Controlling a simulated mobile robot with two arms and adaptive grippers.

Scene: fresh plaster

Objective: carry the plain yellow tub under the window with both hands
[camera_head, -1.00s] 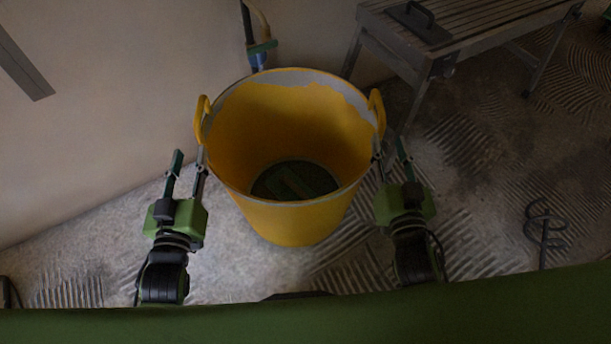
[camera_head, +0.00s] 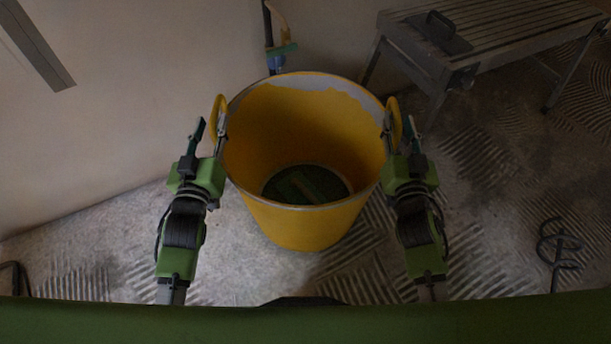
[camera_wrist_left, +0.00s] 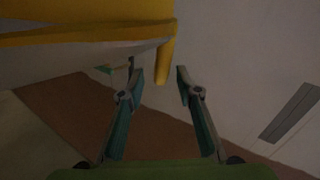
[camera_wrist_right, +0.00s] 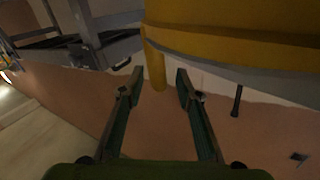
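The yellow tub (camera_head: 300,225) stands upright on the floor in the middle of the head view, its inner rim smeared grey and its bottom dark. It has a yellow left handle (camera_head: 217,112) and right handle (camera_head: 396,116). My left gripper (camera_head: 210,126) is open at the left handle. In the left wrist view that handle (camera_wrist_left: 166,62) hangs between the fingertips, towards the right one. My right gripper (camera_head: 401,128) is open at the right handle. In the right wrist view that handle (camera_wrist_right: 155,68) sits between the open fingertips. I see no clear window.
A pale wall (camera_head: 130,90) with a grey strip (camera_head: 38,42) is at the left. A slatted bench (camera_head: 510,35) stands at back right, carrying a dark handled tool (camera_head: 438,32). A spiral tool (camera_head: 558,243) is at right.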

